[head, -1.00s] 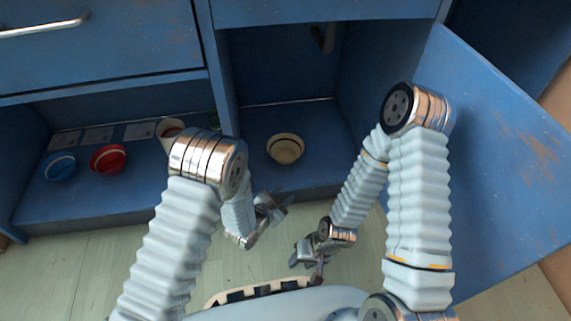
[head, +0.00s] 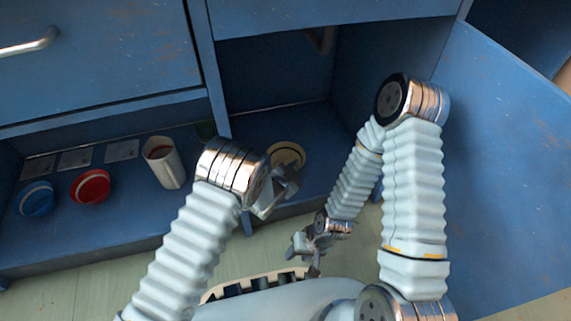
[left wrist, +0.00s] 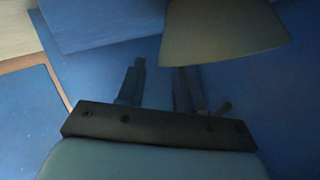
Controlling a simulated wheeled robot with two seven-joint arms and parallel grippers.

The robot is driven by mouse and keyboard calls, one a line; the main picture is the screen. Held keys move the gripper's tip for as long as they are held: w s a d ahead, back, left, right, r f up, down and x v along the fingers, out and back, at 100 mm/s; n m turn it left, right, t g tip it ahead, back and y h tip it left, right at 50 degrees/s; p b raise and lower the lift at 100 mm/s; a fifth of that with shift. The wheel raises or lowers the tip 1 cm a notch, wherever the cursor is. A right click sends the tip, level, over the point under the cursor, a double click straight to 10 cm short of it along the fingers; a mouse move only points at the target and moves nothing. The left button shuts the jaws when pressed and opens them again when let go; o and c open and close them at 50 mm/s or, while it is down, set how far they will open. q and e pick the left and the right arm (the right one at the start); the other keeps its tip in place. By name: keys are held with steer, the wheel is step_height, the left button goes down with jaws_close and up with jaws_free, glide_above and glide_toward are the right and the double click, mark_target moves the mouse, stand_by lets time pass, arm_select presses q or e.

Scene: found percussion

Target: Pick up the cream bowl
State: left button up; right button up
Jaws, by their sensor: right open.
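The cream bowl (head: 288,150) sits on the floor of the open middle cabinet compartment. Its lower part is hidden behind my left gripper in the head view. My left gripper (head: 287,184) is at the front of that compartment, just in front of the bowl. In the left wrist view its two fingers stand apart with nothing between them (left wrist: 161,72), and the bowl (left wrist: 222,35) shows large beyond and to the right of the fingertips. I cannot tell whether they touch. My right gripper (head: 306,246) is open and empty, low in front of the cabinet.
A blue bowl (head: 36,198), a red bowl (head: 90,187) and a white cup (head: 164,163) stand in the left compartment, with several flat cards behind them. A divider (head: 205,75) separates the compartments. An open blue door (head: 500,170) stands at the right, beside my right arm.

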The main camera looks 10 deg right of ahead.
arm_select(q)
steer(key=shift+x, duration=1.5)
jaws_close()
